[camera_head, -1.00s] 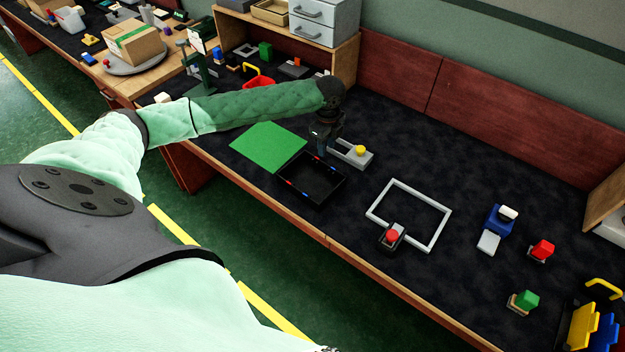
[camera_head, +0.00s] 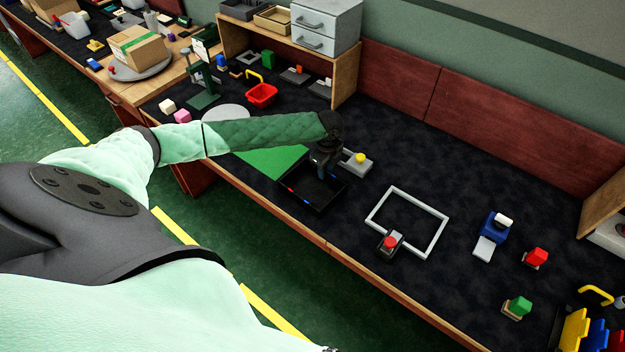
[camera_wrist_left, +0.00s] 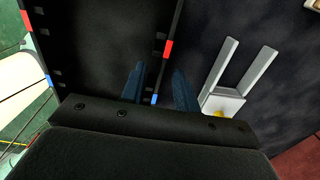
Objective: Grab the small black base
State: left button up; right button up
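A small black square base (camera_head: 304,197) with red and blue marks along its rim lies near the front edge of the table. It fills the left of the left wrist view (camera_wrist_left: 95,45). My left gripper (camera_head: 318,172) points down at the base's far right rim. In the left wrist view its two dark blue fingers (camera_wrist_left: 160,82) stand apart, with the marked rim running between them. Nothing is visibly clamped. I cannot tell how low the fingertips are against the rim. My right gripper is not in view.
A grey forked piece with a yellow knob (camera_head: 360,158) lies just right of the base. A green sheet (camera_head: 273,160) is on its left. A light square frame (camera_head: 437,231) and a black piece with a red knob (camera_head: 390,243) are to the right.

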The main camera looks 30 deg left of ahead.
pick_arm(q)
jog(key=shift+f, duration=0.15)
grip_shut()
dwell(0.4)
